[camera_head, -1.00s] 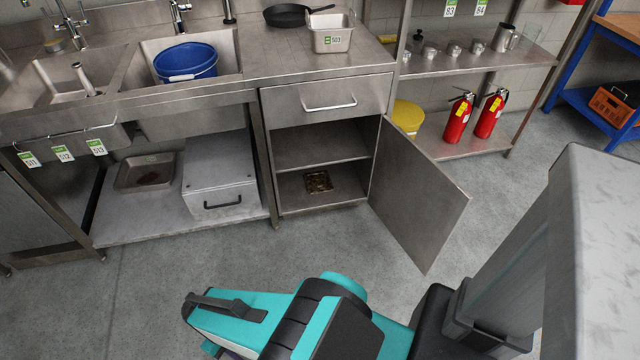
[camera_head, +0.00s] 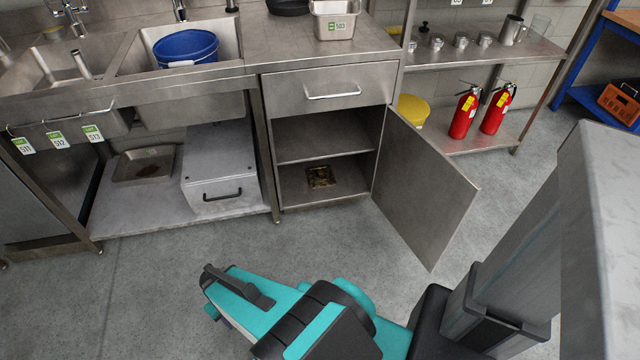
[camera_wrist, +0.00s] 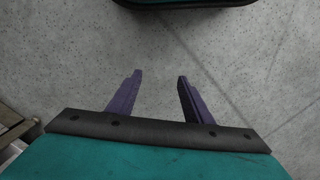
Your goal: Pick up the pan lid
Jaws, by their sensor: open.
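I cannot make out a pan lid in either view. A dark pan (camera_head: 288,6) is cut off by the top edge of the head view, so its full shape is hidden. In the wrist view my gripper (camera_wrist: 156,76) is open, with its two purple fingers apart and nothing between them. It is over bare grey floor. In the head view my teal arm is low at the front, and the gripper's fingers are not clearly seen there.
A steel cabinet stands with its door (camera_head: 425,185) swung open to the right. A small square dish (camera_head: 321,177) lies on its bottom shelf. A steel container (camera_head: 335,22) is on the counter. A blue bucket (camera_head: 186,48) sits in the sink. Two red extinguishers (camera_head: 464,112) stand right.

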